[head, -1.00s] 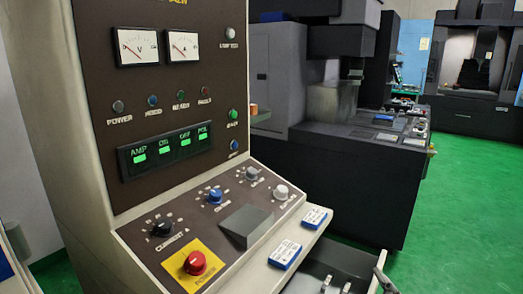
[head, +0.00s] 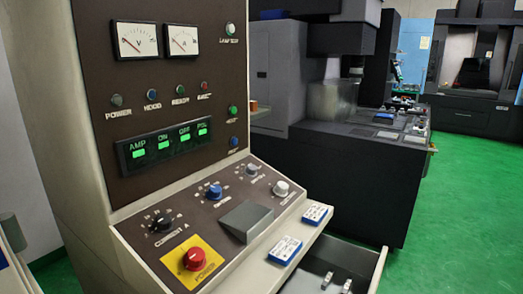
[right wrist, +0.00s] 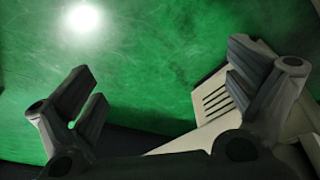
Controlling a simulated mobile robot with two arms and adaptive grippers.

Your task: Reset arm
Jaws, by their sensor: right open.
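My right gripper (right wrist: 165,80) shows in the right wrist view with its two dark fingers wide apart and nothing between them. Green floor lies behind it, and a pale slotted panel (right wrist: 218,100) is behind its right finger. The right gripper is not visible in the head view. My left gripper is in neither view. In the head view the control console (head: 190,225) stands in front, with dials, a red power knob (head: 195,259) on a yellow plate, and lit green displays (head: 170,144).
Two blue-and-white boxes (head: 285,250) (head: 315,214) lie on the console's right ledge. An open drawer (head: 368,272) below holds small metal pieces (head: 327,280). A dark machine (head: 345,180) stands behind. Green floor (head: 460,220) is clear at the right.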

